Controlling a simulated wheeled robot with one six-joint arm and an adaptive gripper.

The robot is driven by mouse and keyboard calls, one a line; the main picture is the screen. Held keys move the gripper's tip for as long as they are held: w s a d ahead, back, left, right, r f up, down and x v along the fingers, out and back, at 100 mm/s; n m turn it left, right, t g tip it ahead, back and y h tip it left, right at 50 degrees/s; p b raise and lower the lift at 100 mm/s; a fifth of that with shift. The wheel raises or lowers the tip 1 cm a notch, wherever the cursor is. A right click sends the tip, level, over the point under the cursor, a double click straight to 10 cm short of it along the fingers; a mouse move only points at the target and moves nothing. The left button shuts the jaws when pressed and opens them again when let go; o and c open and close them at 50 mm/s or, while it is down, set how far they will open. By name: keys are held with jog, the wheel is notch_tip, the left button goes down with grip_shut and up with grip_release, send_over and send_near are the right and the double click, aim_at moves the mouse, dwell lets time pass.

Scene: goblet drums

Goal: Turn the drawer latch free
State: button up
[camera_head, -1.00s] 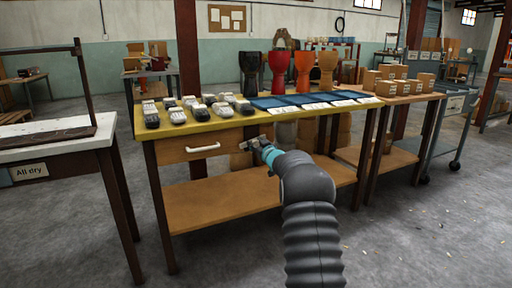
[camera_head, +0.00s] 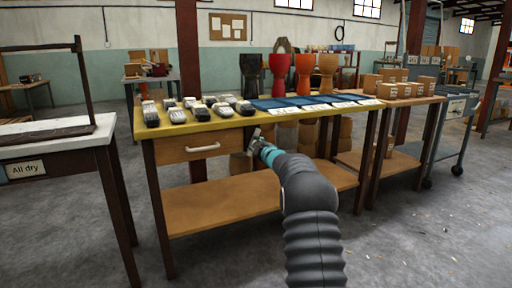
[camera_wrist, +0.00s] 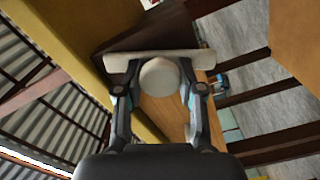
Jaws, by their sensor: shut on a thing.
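The drawer (camera_head: 200,146) is a wooden front under the yellow tabletop, with a white handle (camera_head: 203,148); it looks closed. The latch is a cream bar (camera_wrist: 160,59) with a round knob (camera_wrist: 159,78), at the drawer's right end by a dark brown post (camera_wrist: 150,31). My gripper (camera_head: 256,143) is at this latch, and in the wrist view its two fingers (camera_wrist: 160,88) are shut on either side of the knob. In the head view the latch is small and partly hidden by my gripper, with its bar standing steeply.
The yellow-topped bench (camera_head: 222,120) carries several small black-and-white items, blue mats and goblet drums (camera_head: 278,73). A lower wooden shelf (camera_head: 240,198) runs below. A white table (camera_head: 60,135) stands at left.

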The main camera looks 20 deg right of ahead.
jog(key=shift+f+n, duration=0.1)
jog(key=shift+n, duration=2.2)
jog(key=o, duration=1.1)
jog(key=shift+o, duration=0.2)
jog(key=s, duration=1.2)
jog(key=shift+d, duration=0.15)
